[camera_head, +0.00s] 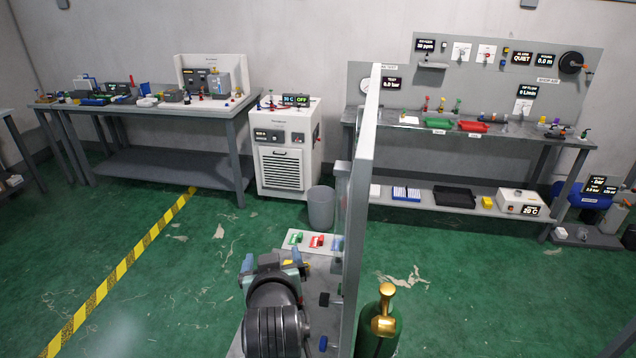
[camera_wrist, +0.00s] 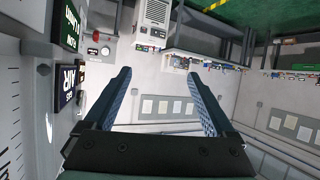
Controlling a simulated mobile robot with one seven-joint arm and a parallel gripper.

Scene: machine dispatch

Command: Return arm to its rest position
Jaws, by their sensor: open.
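My gripper (camera_head: 272,260) is at the bottom middle of the head view, above a grey bench and left of an upright grey panel (camera_head: 362,180). My dark arm behind it hides part of the bench. In the wrist view my gripper (camera_wrist: 158,76) has its two blue textured fingers spread wide apart, with nothing between them. That view looks out over the room, upside down, with the white cabinet machine (camera_wrist: 154,22) at its top. The panel's face with dark displays (camera_wrist: 68,85) stands close on the left of that view.
A white board (camera_head: 312,240) with green, red and blue items lies beyond my gripper. A grey bin (camera_head: 321,208) and the white machine (camera_head: 286,150) stand behind it. A green gas cylinder (camera_head: 378,325) stands right of the panel. The green floor on the left is open, crossed by a yellow-black stripe.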

